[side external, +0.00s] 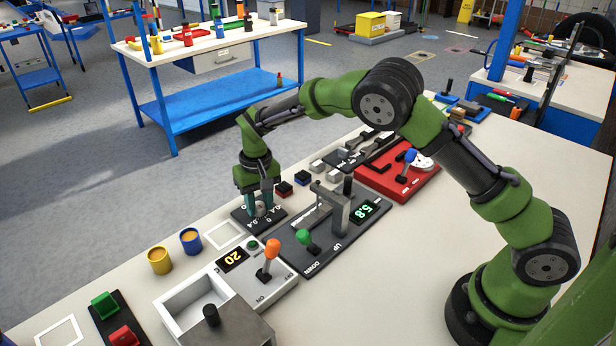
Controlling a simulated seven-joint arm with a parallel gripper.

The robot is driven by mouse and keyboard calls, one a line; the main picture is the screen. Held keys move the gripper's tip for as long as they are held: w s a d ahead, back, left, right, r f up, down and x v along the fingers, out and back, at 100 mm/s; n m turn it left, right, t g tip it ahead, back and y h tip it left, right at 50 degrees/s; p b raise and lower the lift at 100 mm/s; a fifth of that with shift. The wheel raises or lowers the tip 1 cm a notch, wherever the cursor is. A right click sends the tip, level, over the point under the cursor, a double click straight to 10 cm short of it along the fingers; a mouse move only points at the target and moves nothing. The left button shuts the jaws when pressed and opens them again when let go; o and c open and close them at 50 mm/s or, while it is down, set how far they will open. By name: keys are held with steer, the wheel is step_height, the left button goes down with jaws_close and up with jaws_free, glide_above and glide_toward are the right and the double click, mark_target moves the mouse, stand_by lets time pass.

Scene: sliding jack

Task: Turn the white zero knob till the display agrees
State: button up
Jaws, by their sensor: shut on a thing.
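My gripper (260,204) points down over a small dark dial plate (240,221) with white scale marks such as 0 and 0.4. Its fingers are shut on the white zero knob (262,211), which is mostly hidden between them. The knob's pointer and exact setting are too small to tell. A green-lit display (368,210) on the grey jack panel, right of the dial plate, seems to read 5.8, seen at a slant. The metal jack post (335,215) stands upright on that panel, beside a green-knobbed lever (305,238) near the UP and DOWN labels.
In front are a box with an orange lever (271,249) and an amber display (232,259), plus yellow (159,261) and blue (190,241) cups. A red panel (398,180) lies behind the jack. Bare white tabletop is free at front right.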

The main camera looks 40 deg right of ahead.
mark_target(262, 206)
steer(key=shift+m, duration=2.8)
steer(key=o, duration=1)
steer(key=shift+o, duration=0.2)
steer(key=shift+r, duration=0.1)
step_height(262, 206, up, 17)
steer(key=shift+s+d, duration=0.2)
